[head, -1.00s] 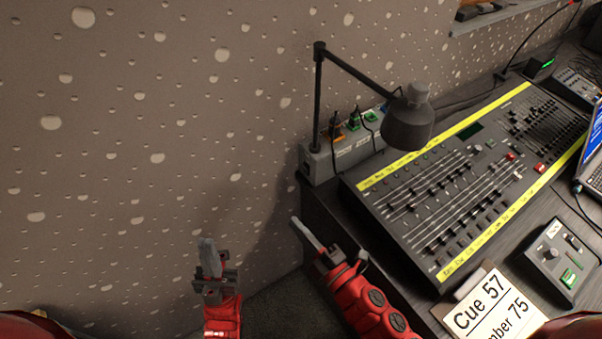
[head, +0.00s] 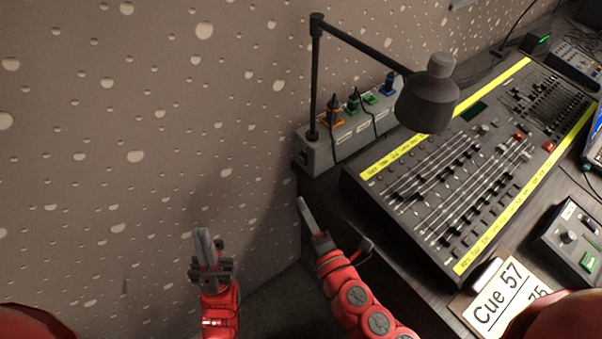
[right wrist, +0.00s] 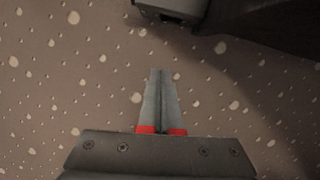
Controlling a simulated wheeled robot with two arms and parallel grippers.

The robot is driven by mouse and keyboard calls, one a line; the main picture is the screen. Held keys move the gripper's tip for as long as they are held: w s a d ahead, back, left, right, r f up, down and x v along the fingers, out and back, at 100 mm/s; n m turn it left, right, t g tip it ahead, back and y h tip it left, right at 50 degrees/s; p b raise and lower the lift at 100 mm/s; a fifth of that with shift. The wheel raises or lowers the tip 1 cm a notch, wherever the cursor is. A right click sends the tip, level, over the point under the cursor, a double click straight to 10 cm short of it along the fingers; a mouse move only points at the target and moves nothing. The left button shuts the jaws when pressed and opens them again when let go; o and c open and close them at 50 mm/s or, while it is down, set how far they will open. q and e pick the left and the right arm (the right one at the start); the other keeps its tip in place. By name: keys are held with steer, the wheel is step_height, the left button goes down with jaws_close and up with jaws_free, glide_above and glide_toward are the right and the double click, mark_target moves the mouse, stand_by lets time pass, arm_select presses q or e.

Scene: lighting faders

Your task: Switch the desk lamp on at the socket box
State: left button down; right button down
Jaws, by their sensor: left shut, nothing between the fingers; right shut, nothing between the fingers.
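The grey socket box (head: 320,154) stands on the desk's back left corner against the wall, with orange, green and blue sockets and plugs along its top. The dark desk lamp (head: 425,102) has its post by the box and its head over the mixer; no glow shows. My right gripper (head: 303,202) is shut and empty, just in front of and below the box's left end, apart from it. In the right wrist view its shut fingers (right wrist: 161,75) point toward a dark box end (right wrist: 172,8), probably the socket box. My left gripper (head: 203,236) is shut and empty, further left before the wall.
The fader desk (head: 400,215) with yellow strips fills the tabletop to the right. A "Cue 57" card (head: 497,300) and a small control box (head: 570,235) stand at its front right. The speckled wall (head: 130,120) is bare on the left.

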mark_target(302, 159)
steer(key=w+p, duration=0.2)
steer(key=w, duration=0.9)
steer(key=shift+w+a+r, duration=0.2)
steer(key=shift+a+r, duration=0.05)
steer(key=shift+r, duration=0.15)
